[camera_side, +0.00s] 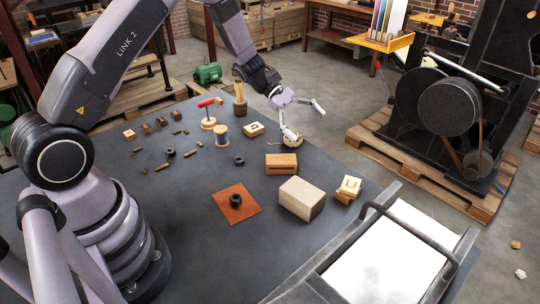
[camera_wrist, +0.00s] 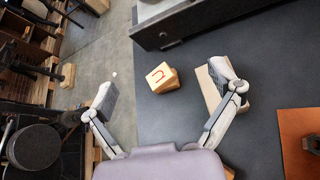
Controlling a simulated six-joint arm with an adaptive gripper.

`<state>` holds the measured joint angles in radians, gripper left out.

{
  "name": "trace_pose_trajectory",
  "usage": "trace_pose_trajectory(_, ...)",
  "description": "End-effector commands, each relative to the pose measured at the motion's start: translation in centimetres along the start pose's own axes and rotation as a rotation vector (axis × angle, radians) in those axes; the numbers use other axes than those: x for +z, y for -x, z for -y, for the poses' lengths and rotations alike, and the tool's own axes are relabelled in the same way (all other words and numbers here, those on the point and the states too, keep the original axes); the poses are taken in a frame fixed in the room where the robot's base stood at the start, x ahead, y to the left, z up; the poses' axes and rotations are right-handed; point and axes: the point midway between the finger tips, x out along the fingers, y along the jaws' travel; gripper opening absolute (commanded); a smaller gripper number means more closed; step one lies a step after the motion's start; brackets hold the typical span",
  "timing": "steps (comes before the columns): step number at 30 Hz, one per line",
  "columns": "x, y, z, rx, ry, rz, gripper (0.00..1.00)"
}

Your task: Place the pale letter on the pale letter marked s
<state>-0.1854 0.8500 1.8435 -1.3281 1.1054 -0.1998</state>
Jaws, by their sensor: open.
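In the wrist view the pale letter (camera_wrist: 162,77) carries a reddish curved mark, which I cannot read for certain as an s. A second pale letter block (camera_side: 253,128) with a dark mark lies farther back on the table. My gripper (camera_side: 305,120) is open and empty, above the back right of the table. In the wrist view its spread fingers (camera_wrist: 163,88) frame the stacked letter, which lies apart below them.
A large pale box (camera_side: 300,198) and a slotted wooden block (camera_side: 281,164) stand near the stack. The press bed (camera_side: 390,250) with its dark handle borders the front right. An orange mat (camera_side: 223,212) bears a black ring. Spools and several small pieces lie to the left.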

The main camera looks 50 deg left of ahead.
Motion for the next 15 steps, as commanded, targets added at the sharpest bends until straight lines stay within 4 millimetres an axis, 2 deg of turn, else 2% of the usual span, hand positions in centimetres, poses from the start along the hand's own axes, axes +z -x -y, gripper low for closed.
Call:
trace_pose_trajectory(1, 3.5, 1.7, 0.6, -0.045, -0.117, -0.036, 0.9)
trace_pose_trajectory(3, 7.1, 3.7, 2.1, -0.113, -0.266, -0.09, 0.9)
trace_pose_trajectory(6, 11.5, 6.7, 4.9, -0.206, -0.477, -0.179, 0.9)
trace_pose_trajectory(10, 15.8, 10.5, 9.3, -0.318, -0.745, -0.313, 0.9)
trace_pose_trajectory(15, 19.1, 15.5, 15.4, -0.451, -1.08, -0.524, 0.9)
